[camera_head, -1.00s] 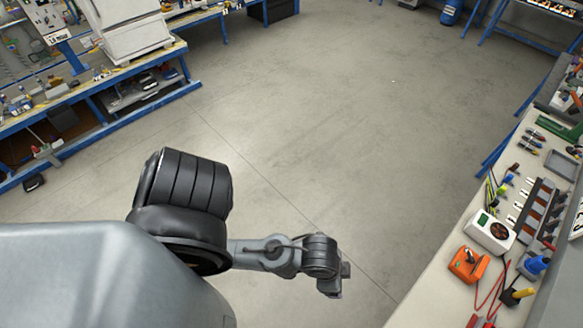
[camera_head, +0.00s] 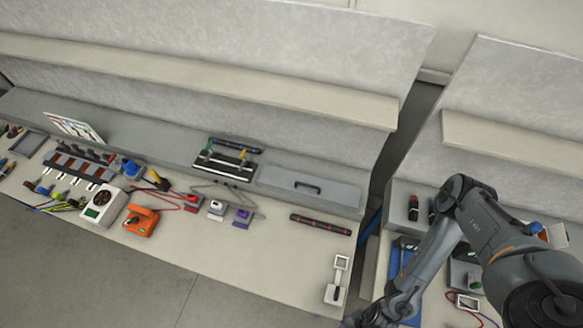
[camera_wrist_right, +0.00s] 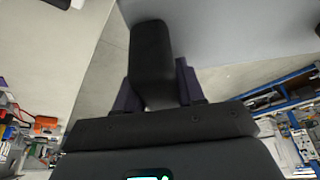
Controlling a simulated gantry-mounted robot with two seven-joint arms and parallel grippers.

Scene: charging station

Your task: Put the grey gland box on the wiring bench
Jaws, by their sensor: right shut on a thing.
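In the right wrist view my right gripper (camera_wrist_right: 158,92) is shut on a dark grey, block-shaped thing (camera_wrist_right: 150,55), which looks like the grey gland box. It is held clear of any surface, with bare floor showing beyond it. In the head view my right arm reaches down at the right, and its gripper is hidden below the frame edge. A long bench (camera_head: 230,262) crosses the head view, with cables, an orange device (camera_head: 140,220) and a white meter (camera_head: 103,205) on it. I cannot tell for certain whether it is the wiring bench. My left gripper is not in view.
A red-marked black bar (camera_head: 320,224) and a small white-framed tool (camera_head: 337,280) lie on the bench's right part. The front strip between them and the orange device is clear. A gap separates a second, cluttered bench (camera_head: 372,275) at the right.

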